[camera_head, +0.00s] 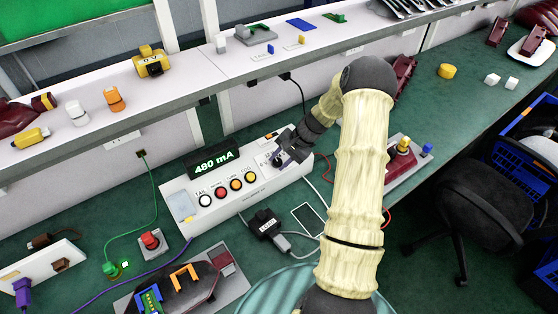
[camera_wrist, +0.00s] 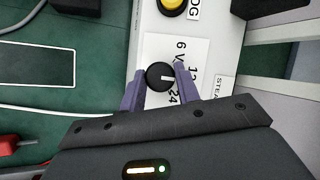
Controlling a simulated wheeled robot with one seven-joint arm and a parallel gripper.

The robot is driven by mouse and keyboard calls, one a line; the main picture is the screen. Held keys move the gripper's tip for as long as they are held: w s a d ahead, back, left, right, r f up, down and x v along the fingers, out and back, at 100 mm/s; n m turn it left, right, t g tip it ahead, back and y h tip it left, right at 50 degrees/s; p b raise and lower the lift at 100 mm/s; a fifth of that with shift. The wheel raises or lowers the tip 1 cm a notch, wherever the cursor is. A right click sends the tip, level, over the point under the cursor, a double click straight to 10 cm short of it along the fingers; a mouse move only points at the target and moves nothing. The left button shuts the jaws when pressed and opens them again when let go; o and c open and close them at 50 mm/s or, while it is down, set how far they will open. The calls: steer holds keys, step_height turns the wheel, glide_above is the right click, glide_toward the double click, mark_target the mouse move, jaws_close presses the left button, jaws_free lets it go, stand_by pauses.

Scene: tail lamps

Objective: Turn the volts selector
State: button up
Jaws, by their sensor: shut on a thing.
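The volts selector (camera_wrist: 160,76) is a round black knob with a white pointer line, on a white label plate (camera_wrist: 186,46) with voltage marks such as 6, 12 and 24. In the wrist view its pointer line points right, toward the marks. My gripper (camera_wrist: 160,88) has its two purple fingers on either side of the knob and is shut on it. The unit's display (camera_head: 214,163) reads 480 mA.
Several coloured round buttons (camera_head: 236,184) line the unit's front. A red lamp fixture (camera_head: 408,162) stands to the right. A shelf edge (camera_head: 190,110) runs behind.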

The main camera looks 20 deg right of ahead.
steer(key=shift+w+d+r, duration=0.1)
steer(key=shift+d, duration=0.05)
steer(key=o, duration=1)
steer(key=b+v, duration=0.2)
steer(key=v, duration=1.5)
steer(key=shift+r, duration=0.15)
